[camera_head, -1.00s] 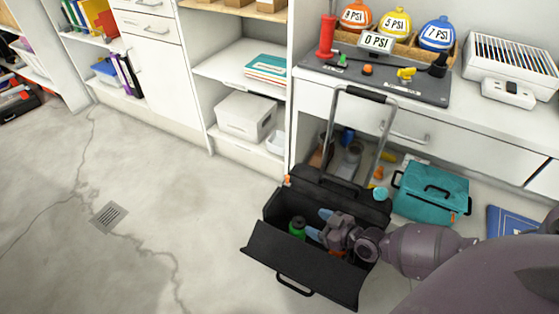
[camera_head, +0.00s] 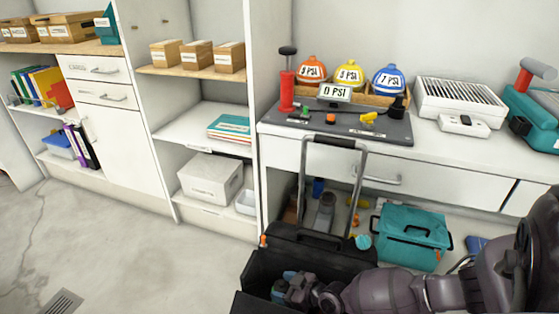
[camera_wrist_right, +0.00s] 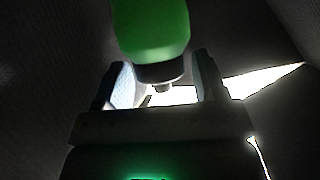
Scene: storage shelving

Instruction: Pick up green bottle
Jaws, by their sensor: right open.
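The green bottle (camera_wrist_right: 152,28) shows large at the top of the right wrist view, its dark neck end towards my gripper. In the head view now it is hidden. My right gripper (camera_head: 284,287) is inside the open black toolbox (camera_head: 257,266). In the right wrist view its two fingers are apart, one on each side of the bottle's neck end, with gaps visible. I cannot tell how deep the bottle sits between them. My left gripper is not in view.
The toolbox's raised metal handle (camera_head: 363,185) stands behind my right arm. A teal case (camera_head: 412,237) lies under the white counter (camera_head: 432,161). Shelves with a white box (camera_head: 209,180) are on the left. The grey floor (camera_head: 120,240) at left is clear.

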